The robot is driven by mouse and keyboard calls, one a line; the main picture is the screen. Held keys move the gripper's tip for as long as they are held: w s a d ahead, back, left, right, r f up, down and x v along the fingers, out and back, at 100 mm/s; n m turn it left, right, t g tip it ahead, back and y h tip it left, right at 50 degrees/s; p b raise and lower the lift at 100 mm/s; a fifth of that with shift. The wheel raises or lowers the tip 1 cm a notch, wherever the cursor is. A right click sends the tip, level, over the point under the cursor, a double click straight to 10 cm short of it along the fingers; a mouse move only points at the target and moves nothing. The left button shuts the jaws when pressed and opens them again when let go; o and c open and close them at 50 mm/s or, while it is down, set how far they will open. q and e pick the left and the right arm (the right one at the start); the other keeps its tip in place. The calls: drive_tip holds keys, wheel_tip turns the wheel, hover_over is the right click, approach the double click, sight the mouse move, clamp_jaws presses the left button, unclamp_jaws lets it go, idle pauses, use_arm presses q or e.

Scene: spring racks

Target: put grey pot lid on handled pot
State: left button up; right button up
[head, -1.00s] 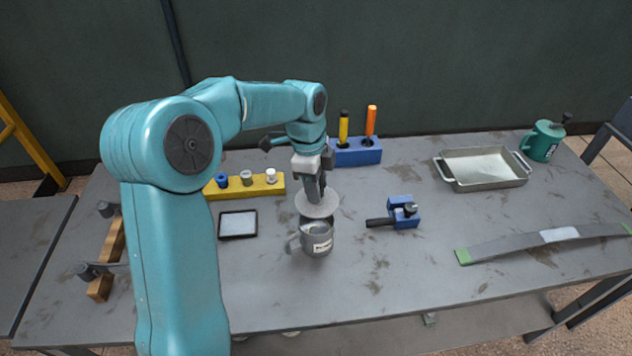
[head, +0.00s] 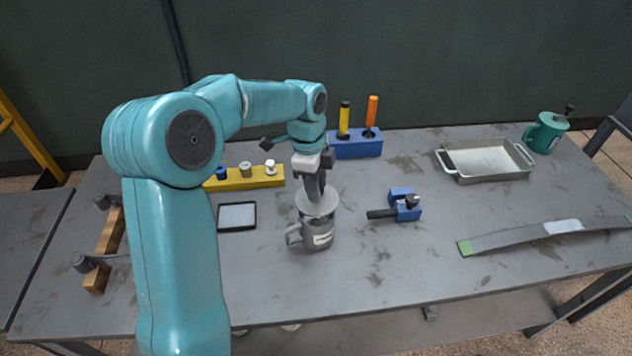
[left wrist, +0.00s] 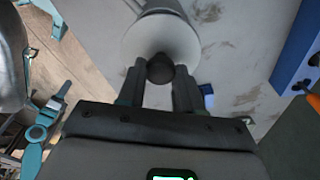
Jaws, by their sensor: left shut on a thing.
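The grey pot lid (head: 318,203) is a round disc held by its dark knob (left wrist: 160,68). My left gripper (head: 314,184) is shut on that knob, with the lid below its fingers. The lid also shows in the left wrist view (left wrist: 150,40), just past the fingertips. The grey handled pot (head: 318,236) stands upright on the table, with a pale label on its front and its handle to the left. The lid is over the pot's back part and hides some of its opening. I cannot tell whether they touch. My right gripper is not in view.
A yellow block with small knobs (head: 250,178) and a dark-framed tile (head: 237,217) lie left of the pot. A blue holder with two upright handles (head: 357,147) stands behind. A blue clamp (head: 404,203) is to the right. A tray (head: 485,176) and green can (head: 546,133) stand farther right.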

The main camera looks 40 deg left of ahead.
sight(328, 203)
use_arm(q)
drive_tip(key=shift+f+b, duration=0.3)
drive_tip(key=shift+f, duration=0.25)
idle(0.8)
drive_tip(key=shift+f+b, duration=0.4)
drive_tip(key=shift+f, duration=0.15)
drive_tip(key=shift+f, duration=0.2)
drive_tip(key=shift+f+b, duration=0.45)
drive_tip(key=shift+f, duration=0.3)
idle(0.6)
drive_tip(key=o, duration=1.8)
drive_tip(key=shift+r, duration=0.1)
